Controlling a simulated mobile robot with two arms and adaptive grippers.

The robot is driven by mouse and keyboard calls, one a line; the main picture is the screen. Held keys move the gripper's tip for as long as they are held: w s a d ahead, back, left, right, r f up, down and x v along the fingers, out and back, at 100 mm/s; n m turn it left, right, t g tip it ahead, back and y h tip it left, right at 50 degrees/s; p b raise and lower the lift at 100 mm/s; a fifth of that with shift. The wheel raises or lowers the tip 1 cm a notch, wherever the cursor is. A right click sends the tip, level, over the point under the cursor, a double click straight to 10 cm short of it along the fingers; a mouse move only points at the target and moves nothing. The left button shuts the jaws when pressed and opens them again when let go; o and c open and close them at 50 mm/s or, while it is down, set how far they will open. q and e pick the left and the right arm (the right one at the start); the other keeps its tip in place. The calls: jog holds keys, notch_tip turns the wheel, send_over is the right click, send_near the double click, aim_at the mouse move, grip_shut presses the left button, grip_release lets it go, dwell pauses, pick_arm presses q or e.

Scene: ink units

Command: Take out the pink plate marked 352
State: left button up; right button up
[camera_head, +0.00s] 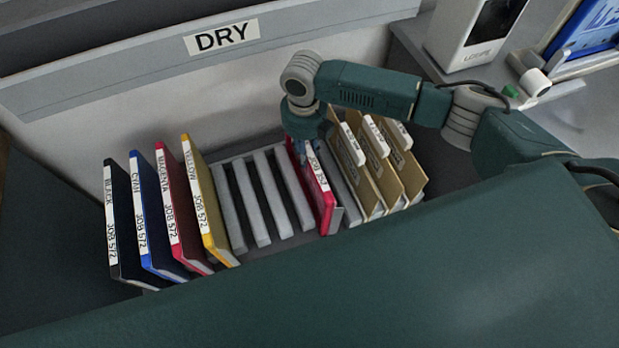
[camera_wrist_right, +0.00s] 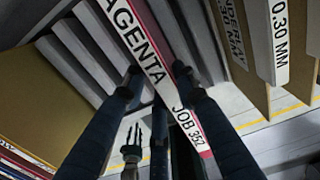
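The pink plate marked JOB 352 (camera_head: 327,205) stands in the rack (camera_head: 233,215), right of the empty slots, with a white label on its spine. In the right wrist view its spine (camera_wrist_right: 159,68) runs diagonally, reading "AGENTA" and "JOB 352". My right gripper (camera_wrist_right: 158,78) has its fingertips at either side of this spine; I cannot tell whether they press on it.
Black (camera_head: 123,228), blue (camera_head: 150,222), magenta (camera_head: 180,212) and yellow (camera_head: 207,205) plates marked JOB 572 stand at the left. Tan folders (camera_head: 385,175) stand close to the right of the pink plate. A DRY sign (camera_head: 222,37) hangs behind. Several slots between are empty.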

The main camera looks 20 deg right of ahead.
jog(key=shift+w, duration=0.1)
grip_shut()
jog(key=shift+r+p, duration=0.25)
jog(key=shift+p, duration=0.1)
notch_tip(320, 180, up, 11)
jog(key=p, duration=1)
jog(key=shift+f, duration=0.35)
